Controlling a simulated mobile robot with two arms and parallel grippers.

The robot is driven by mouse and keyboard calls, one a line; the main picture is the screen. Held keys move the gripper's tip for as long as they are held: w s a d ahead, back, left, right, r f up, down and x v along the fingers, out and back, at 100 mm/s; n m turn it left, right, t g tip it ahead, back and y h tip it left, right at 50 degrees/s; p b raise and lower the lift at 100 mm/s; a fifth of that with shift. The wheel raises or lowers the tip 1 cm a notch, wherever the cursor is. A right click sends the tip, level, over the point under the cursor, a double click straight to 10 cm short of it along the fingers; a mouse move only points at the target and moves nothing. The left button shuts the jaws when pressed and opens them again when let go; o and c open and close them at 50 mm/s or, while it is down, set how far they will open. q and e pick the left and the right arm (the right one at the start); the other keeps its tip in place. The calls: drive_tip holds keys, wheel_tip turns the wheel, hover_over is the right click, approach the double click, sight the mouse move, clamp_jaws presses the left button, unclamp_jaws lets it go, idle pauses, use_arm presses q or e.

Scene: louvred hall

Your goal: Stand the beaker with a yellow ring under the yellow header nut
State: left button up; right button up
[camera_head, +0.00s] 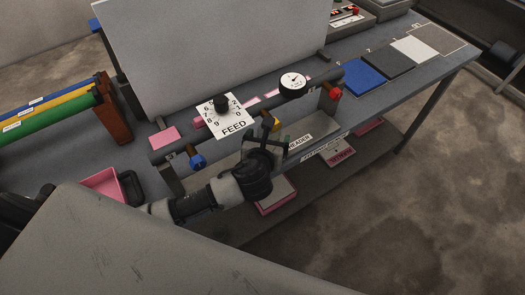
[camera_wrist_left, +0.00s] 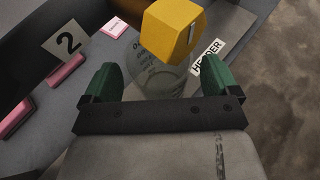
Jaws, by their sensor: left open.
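The yellow header nut (camera_wrist_left: 172,28) hangs at the top of the left wrist view. In the head view the yellow nut (camera_head: 270,124) shows just beyond my left gripper (camera_head: 272,138). A clear beaker (camera_wrist_left: 158,80) with faint markings stands below the nut in the left wrist view, partly covered by it. The beaker is between the green fingers of my left gripper (camera_wrist_left: 158,80), which are open with gaps at both sides. I cannot make out a ring on the beaker; its lower part is hidden by the gripper. My right gripper is not in view.
A blue nut (camera_head: 197,161) and a red nut (camera_head: 334,93) sit along the same header. A FEED dial plate (camera_head: 232,127) and a round gauge (camera_head: 293,83) stand above it. A pink tray (camera_head: 100,183) is at left. Coloured mats (camera_head: 387,61) lie at right.

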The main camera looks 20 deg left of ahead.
use_arm(q)
drive_tip(key=v, duration=0.9)
drive_tip(key=shift+s+r+b, duration=0.2)
drive_tip(key=shift+s+b, duration=0.1)
drive_tip(key=shift+b, duration=0.05)
idle(1.4)
